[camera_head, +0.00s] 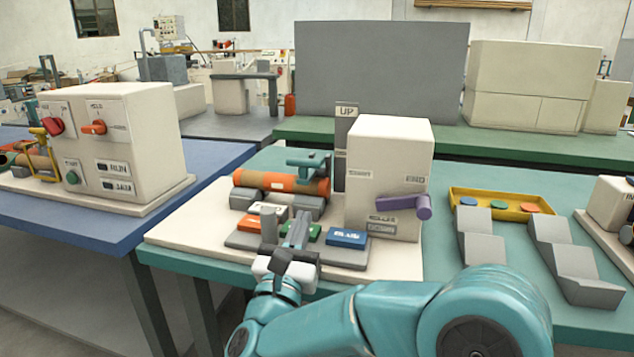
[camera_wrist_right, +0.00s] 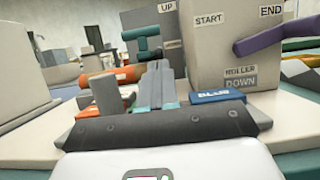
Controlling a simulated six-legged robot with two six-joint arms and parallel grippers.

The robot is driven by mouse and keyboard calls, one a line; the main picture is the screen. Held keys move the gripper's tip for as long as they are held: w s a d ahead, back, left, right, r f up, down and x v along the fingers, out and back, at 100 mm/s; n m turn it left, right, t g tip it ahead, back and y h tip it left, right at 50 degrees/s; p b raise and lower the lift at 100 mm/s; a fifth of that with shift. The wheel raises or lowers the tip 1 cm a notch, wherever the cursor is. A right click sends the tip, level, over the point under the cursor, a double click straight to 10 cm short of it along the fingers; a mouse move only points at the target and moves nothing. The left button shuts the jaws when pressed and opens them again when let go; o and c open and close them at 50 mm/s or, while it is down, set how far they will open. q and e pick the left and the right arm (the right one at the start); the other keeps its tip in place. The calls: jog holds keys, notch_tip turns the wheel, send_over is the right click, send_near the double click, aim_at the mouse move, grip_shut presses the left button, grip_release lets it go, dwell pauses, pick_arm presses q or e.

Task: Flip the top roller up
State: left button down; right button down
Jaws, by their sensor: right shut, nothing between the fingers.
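My right gripper (camera_head: 298,228) is shut and empty, in front of the roll by the coloured blocks. My left gripper is not in view.
Grey stepped blocks (camera_head: 572,260) and a yellow tray (camera_head: 490,193) are at right. Another cream control box (camera_head: 112,145) is at left.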

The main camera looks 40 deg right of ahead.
aim_at(312, 163)
jog(key=x, duration=0.9)
jog(key=shift+w+d+r+p, duration=0.2)
jog(key=shift+w+d+p, duration=0.1)
jog(key=shift+p, duration=0.1)
